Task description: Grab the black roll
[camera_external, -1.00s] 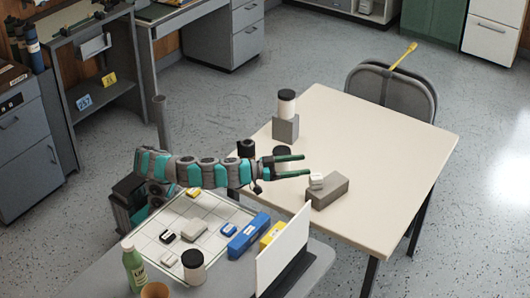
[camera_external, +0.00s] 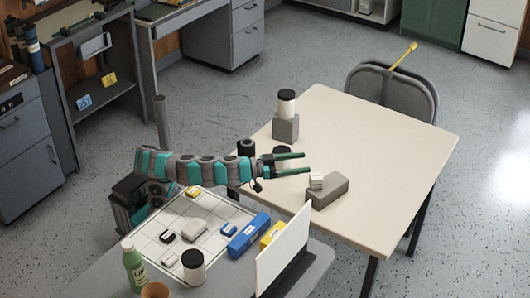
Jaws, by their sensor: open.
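My gripper (camera_external: 307,163) is open and empty, with its two dark green fingers pointing right over the cream table (camera_external: 390,160). A short black cylinder (camera_external: 246,147) stands at the table's left edge, just behind my wrist and partly hidden by it. Another dark round piece (camera_external: 282,152) shows behind the base of my fingers, mostly covered by them. Either could be the black roll; I cannot tell which. Neither is seen between the fingertips.
A white jar with a black lid (camera_external: 286,104) stands on a grey block (camera_external: 285,128) behind the gripper. A grey block (camera_external: 332,192) with a small white piece (camera_external: 316,181) lies just beyond the fingertips. The table's right side is clear.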

